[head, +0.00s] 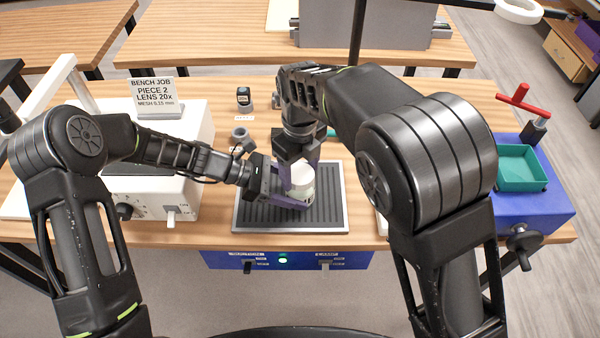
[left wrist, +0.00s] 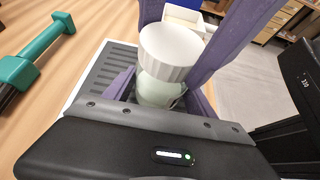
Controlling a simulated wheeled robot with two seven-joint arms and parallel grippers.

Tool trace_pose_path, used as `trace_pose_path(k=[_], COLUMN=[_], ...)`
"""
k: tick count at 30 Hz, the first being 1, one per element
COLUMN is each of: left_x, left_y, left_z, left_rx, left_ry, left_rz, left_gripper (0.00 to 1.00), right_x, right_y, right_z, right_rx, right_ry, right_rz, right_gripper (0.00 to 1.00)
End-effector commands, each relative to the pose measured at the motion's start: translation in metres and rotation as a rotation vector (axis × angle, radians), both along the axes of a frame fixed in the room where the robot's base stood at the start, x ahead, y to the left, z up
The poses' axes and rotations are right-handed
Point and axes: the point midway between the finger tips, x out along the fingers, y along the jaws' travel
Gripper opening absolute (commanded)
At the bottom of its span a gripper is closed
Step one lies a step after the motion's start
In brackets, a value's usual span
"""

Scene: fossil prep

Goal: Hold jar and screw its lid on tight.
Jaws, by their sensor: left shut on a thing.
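The jar (left wrist: 158,90) is pale green and stands upright over the grey ribbed mat (head: 250,218). Its white ribbed lid (left wrist: 172,52) sits on top of it; I cannot tell how tightly. The lid also shows in the head view (head: 302,176). My left gripper (head: 296,203) comes in low from the left and is shut on the jar. My right gripper (head: 300,168) points down from above, its purple fingers on either side of the lid. Whether those fingers press on the lid is hard to see. The jar is mostly hidden by fingers in the head view.
A white device with a sign (head: 153,97) stands left of the mat. A blue box with a teal tray (head: 522,168) and red handle is at the right. A small dark bottle (head: 243,98) and a grey part (head: 241,136) stand behind the mat.

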Motion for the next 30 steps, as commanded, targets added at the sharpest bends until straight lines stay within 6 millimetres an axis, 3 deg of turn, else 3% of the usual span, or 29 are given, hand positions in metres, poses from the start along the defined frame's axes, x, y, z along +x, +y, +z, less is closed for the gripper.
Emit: trace_pose_path(k=[7,17,30], left_x=[0.0,0.0,0.0], left_y=[0.0,0.0,0.0], left_z=[0.0,0.0,0.0], left_rx=[0.0,0.0,0.0], left_ry=[0.0,0.0,0.0], left_rz=[-0.001,0.0,0.0], left_gripper=[0.0,0.0,0.0], right_x=[0.0,0.0,0.0], right_y=[0.0,0.0,0.0], right_z=[0.0,0.004,0.035], right_rx=[0.0,0.001,-0.001], right_ry=[0.0,-0.001,0.001], right_rz=[0.002,0.004,0.005], right_gripper=[0.84,0.84,0.84])
